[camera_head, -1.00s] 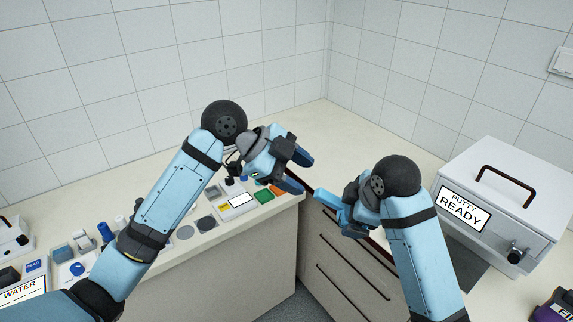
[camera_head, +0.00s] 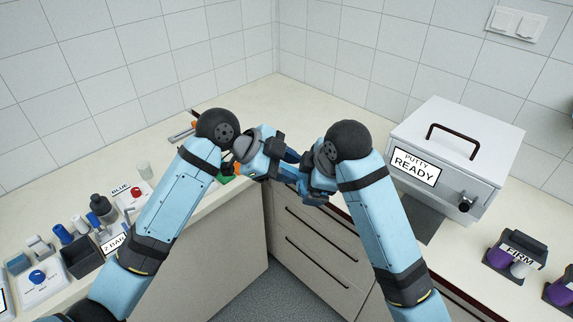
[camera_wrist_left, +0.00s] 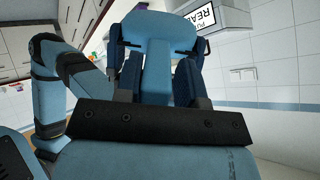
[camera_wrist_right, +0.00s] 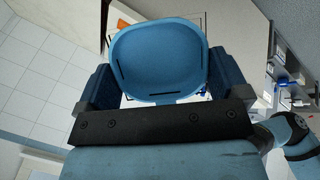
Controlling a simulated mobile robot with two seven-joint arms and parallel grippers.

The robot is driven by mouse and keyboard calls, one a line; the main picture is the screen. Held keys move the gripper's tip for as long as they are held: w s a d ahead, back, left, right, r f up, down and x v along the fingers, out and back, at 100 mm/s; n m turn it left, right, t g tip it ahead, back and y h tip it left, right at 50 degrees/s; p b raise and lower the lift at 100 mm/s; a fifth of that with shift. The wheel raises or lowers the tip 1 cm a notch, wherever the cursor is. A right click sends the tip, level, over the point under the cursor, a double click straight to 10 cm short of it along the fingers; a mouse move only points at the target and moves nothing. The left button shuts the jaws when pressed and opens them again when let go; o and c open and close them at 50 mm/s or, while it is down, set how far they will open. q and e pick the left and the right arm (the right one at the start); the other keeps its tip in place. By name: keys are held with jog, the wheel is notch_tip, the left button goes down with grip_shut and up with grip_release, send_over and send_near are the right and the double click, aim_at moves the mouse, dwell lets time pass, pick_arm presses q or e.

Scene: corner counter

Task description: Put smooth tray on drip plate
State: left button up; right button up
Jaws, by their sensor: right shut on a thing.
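A smooth light-blue tray (camera_wrist_right: 158,60) with a rounded body and thin dark slots sits between the fingers of my right gripper (camera_wrist_right: 160,80), which is shut on it. My left gripper (camera_wrist_left: 158,85) is up against the right one, above the counter gap. In the left wrist view a light-blue rounded shape (camera_wrist_left: 158,30) with a narrow stem shows between its fingers; contact is unclear. In the head view the two grippers meet and hide the tray. No drip plate can be identified for sure; a dark flat plate (camera_head: 416,217) lies before the white box.
A white box (camera_head: 462,140) labelled PUTTY READY stands on the right counter, with purple and white containers (camera_head: 515,258) labelled FIRM nearby. Bottles and small holders (camera_head: 70,235) crowd the left counter. The corner counter behind the grippers (camera_head: 270,105) is clear.

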pick_arm(q)
grip_shut()
jog(key=shift+r, duration=0.1)
pick_arm(e)
jog(key=o, duration=0.8)
